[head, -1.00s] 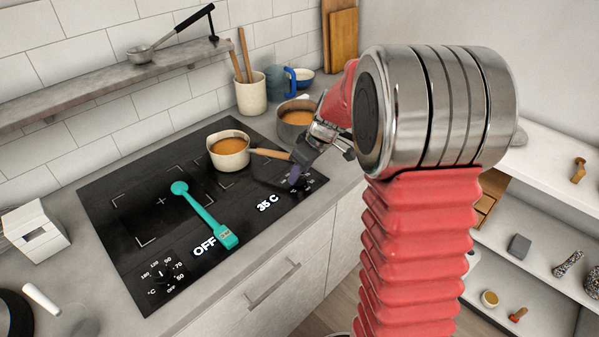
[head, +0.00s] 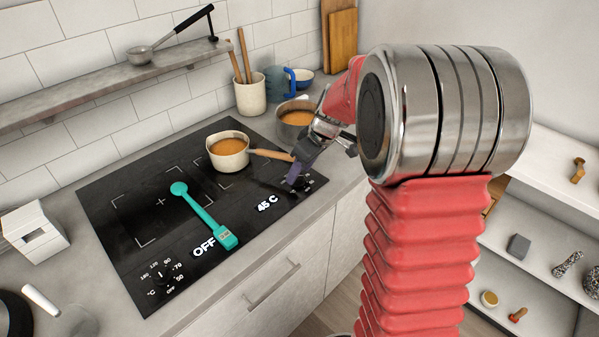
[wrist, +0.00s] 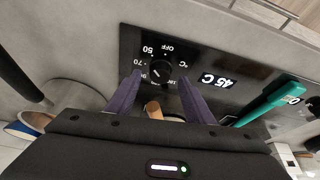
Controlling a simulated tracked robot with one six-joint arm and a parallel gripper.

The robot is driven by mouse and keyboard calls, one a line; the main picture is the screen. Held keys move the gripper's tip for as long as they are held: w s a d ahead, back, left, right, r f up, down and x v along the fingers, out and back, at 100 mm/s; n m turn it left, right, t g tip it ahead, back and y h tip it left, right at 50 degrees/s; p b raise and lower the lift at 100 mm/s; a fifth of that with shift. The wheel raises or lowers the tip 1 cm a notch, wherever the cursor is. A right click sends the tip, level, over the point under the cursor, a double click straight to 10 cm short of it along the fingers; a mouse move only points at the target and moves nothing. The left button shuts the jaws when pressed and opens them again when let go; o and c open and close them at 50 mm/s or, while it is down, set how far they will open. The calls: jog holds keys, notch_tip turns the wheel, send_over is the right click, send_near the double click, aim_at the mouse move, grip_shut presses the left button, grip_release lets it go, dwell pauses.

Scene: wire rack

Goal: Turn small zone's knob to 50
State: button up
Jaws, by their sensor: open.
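The small zone's knob (wrist: 158,73) is a dark dial on the hob's front corner, with a printed scale around it, in the wrist view. The lit display beside it (head: 267,203) reads 45 C and also shows in the wrist view (wrist: 216,81). My gripper (wrist: 161,80) is open, with one purple finger on each side of the knob. I cannot tell whether the fingers touch it. In the head view my gripper (head: 296,176) reaches down at the hob's right corner and hides most of this knob.
A white pot of orange liquid (head: 228,150) stands on the hob, its wooden handle close to my gripper. A teal utensil (head: 205,215) lies on the hob. The other knob (head: 165,274) has a display reading OFF (head: 204,247). A second pot (head: 295,119) stands behind.

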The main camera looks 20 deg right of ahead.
jog(key=v, duration=1.2)
jog(key=s+a+m, duration=0.2)
jog(key=s+a, duration=0.2)
jog(key=s, duration=0.4)
jog(key=s+a+m+t+h, duration=0.1)
jog(key=s+a+m, duration=0.1)
jog(key=s+a, duration=0.3)
jog(key=s+a+m+h, duration=0.1)
jog(key=s+a, duration=0.4)
jog(key=s, duration=0.5)
jog(key=shift+s+r+m+t, duration=0.4)
jog(key=shift+r, duration=0.05)
